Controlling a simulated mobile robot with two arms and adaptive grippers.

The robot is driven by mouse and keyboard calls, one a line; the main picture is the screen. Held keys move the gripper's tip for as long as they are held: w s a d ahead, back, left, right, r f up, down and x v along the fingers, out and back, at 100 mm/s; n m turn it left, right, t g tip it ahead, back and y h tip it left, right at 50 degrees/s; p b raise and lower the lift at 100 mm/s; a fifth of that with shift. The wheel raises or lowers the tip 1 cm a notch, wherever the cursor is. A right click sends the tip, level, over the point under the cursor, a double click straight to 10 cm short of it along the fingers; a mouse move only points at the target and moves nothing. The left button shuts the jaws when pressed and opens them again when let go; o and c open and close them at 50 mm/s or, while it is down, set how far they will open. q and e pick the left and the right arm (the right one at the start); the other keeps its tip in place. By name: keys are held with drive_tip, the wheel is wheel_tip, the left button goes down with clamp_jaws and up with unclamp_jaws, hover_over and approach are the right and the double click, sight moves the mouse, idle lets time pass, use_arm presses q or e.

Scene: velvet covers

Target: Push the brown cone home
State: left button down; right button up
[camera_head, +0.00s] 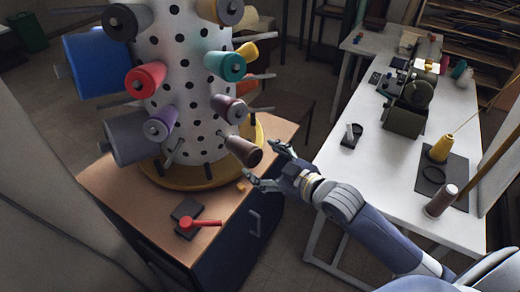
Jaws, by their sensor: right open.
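The brown cone (240,149) sticks out from the lower right side of a white column (190,80) dotted with dark holes. It slants down to the right, with its round end facing out. My right gripper (263,163) is open beside that end, one finger above and one below on the picture. It holds nothing, and I cannot tell whether it touches the cone. The inner end of the cone and how far it sits on its peg are hard to make out. My left gripper is not in view.
The column stands on a yellow round base (190,183) on a wooden-topped cabinet (125,195). Red, teal, purple and other cones jut from it. A red-handled tool (203,223) lies in front. A white table (375,165) at right carries a machine (408,105) and a yellow cone (440,149).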

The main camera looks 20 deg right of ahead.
sight(230, 142)
drive_tip(key=p+x, duration=0.1)
drive_tip(key=x, duration=0.7)
drive_tip(key=shift+p+x, duration=0.35)
drive_tip(key=shift+x, duration=0.75)
drive_tip(key=c, duration=1.2)
drive_tip(key=shift+w+a+b, duration=0.1)
drive_tip(key=shift+w+b, duration=0.2)
drive_tip(key=shift+w, duration=0.05)
drive_tip(key=shift+w+a+r, duration=0.1)
drive_tip(key=shift+w+a, duration=0.05)
drive_tip(key=shift+w, duration=0.25)
drive_tip(key=shift+b+x, duration=0.95)
drive_tip(key=shift+x, duration=1)
